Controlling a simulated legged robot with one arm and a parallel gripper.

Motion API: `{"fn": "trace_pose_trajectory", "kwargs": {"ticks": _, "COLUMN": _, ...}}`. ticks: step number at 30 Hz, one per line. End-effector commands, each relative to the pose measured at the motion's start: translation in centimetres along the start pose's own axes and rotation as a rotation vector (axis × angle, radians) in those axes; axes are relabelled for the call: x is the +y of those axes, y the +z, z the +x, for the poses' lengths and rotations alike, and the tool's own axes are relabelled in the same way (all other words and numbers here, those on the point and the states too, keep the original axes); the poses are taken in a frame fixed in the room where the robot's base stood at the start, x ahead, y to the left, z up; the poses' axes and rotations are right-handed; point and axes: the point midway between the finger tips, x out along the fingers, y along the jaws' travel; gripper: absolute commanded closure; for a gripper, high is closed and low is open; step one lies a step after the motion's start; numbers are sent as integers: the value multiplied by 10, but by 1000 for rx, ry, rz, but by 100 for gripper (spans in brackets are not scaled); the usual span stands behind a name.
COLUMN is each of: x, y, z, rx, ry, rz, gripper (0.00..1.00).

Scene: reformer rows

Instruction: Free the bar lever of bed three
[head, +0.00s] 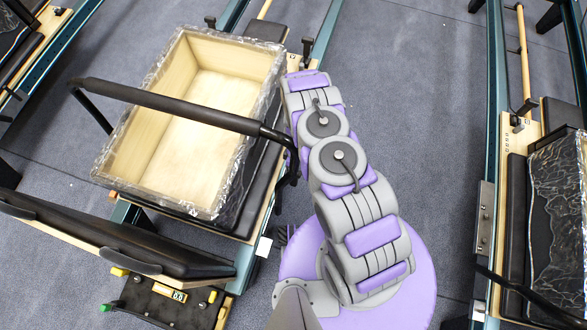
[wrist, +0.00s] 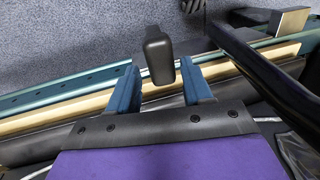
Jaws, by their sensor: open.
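A black, rounded lever (wrist: 160,55) stands between and just past the fingertips of my gripper (wrist: 158,72) in the wrist view. The two blue fingers are spread apart, one on each side, with a visible gap to the lever. In the head view a black foot bar (head: 170,98) crosses above the bed; a thick black bar (wrist: 262,68), probably the same one, slants at the right of the wrist view. In the head view my arm hides the fingers and the lever. No bed number is readable.
A plastic-wrapped wooden crate (head: 106,165) sits on the bed under the foot bar. A second bed (head: 510,150) with another wrapped box stands at the right. Blue-grey carpet (head: 430,110) lies clear between the rows.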

Motion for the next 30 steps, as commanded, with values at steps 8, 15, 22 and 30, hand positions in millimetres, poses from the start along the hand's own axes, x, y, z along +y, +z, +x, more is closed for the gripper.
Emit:
{"fn": "trace_pose_trajectory", "kwargs": {"ticks": 8, "x": 1, "y": 0, "z": 36, "rx": 0, "ry": 0, "rz": -1, "gripper": 50}}
{"fn": "trace_pose_trajectory", "kwargs": {"ticks": 15, "x": 0, "y": 0, "z": 43, "rx": 0, "ry": 0, "rz": 0, "gripper": 50}}
{"fn": "trace_pose_trajectory", "kwargs": {"ticks": 22, "x": 0, "y": 0, "z": 42, "rx": 0, "ry": 0, "rz": 0, "gripper": 55}}
{"fn": "trace_pose_trajectory", "kwargs": {"ticks": 30, "x": 0, "y": 0, "z": 42, "rx": 0, "ry": 0, "rz": 0, "gripper": 81}}
